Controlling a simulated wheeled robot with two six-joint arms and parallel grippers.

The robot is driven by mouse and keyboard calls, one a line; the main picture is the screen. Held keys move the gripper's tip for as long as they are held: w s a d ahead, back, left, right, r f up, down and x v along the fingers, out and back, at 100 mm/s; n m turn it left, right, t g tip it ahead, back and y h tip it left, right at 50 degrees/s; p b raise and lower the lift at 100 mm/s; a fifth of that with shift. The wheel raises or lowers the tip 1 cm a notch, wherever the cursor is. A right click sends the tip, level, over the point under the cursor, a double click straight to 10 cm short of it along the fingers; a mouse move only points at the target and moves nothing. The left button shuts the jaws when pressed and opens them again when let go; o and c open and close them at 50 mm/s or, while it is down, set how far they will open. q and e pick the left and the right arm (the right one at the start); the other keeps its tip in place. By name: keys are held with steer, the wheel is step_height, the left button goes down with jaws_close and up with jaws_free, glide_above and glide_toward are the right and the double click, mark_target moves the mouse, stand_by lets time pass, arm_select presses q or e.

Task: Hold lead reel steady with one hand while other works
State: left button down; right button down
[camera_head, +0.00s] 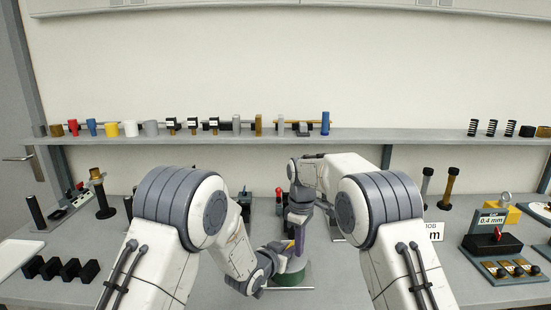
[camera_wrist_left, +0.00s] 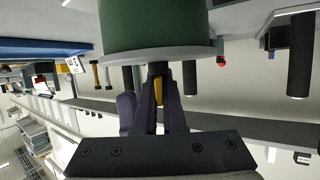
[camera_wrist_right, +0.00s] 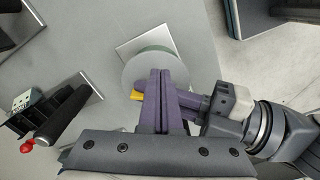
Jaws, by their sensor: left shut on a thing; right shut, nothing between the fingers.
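The lead reel (camera_head: 290,280) is a green drum with a pale flange, low at the middle of the bench and partly hidden by my grippers. In the left wrist view the drum (camera_wrist_left: 155,25) fills the top, with a black stub at its flange. My left gripper (camera_wrist_left: 158,100) is shut on that stub; a yellow piece shows between its fingers. My right gripper (camera_wrist_right: 160,75) is shut and empty, its fingers over the reel's pale round face (camera_wrist_right: 150,62) and close beside the left fingers. Whether the right fingers touch anything is unclear.
A bright square plate (camera_wrist_right: 133,42) lies by the reel. A black device with a red knob (camera_wrist_right: 40,130) stands to its left. Black blocks (camera_head: 60,268) are at the left, and a gauge stand (camera_head: 490,243) at the right. A shelf of small parts (camera_head: 350,135) runs behind.

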steer(key=shift+w+d, duration=0.2)
steer(key=shift+w, duration=0.15)
steer(key=shift+w+d, duration=0.1)
steer(key=shift+w, duration=0.1)
steer(key=shift+w, duration=0.3)
stand_by(0.3)
steer(key=shift+d, duration=0.15)
steer(key=shift+d, duration=0.3)
step_height(320, 180, up, 6)
stand_by(0.4)
